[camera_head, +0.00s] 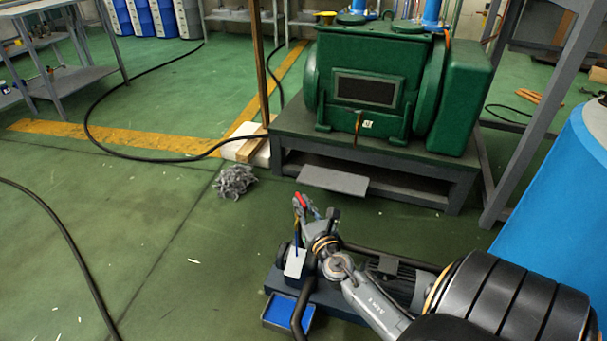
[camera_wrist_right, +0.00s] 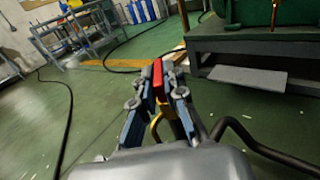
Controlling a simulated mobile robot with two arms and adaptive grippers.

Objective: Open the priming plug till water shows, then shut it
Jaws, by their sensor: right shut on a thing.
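My right gripper (camera_head: 308,207) reaches in from the lower right, over a small dark pump (camera_head: 273,283) on the floor. In the wrist view its two fingers (camera_wrist_right: 158,84) are closed on an upright red piece (camera_wrist_right: 157,73), which looks like the priming plug's handle. The red piece (camera_head: 300,200) also shows in the head view. A yellow curved part (camera_wrist_right: 157,124) shows below the fingers. The pump's plug opening is hidden by the gripper, and no water is visible. A blue tray (camera_head: 283,313) sits at the pump's front. My left gripper is not in view.
A white tag (camera_head: 295,263) hangs at the pump beside black pipes (camera_head: 302,315). A large green machine (camera_head: 375,85) stands on a grey stand behind. A blue drum (camera_head: 555,190) is close at the right. Black hoses cross the open floor at the left.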

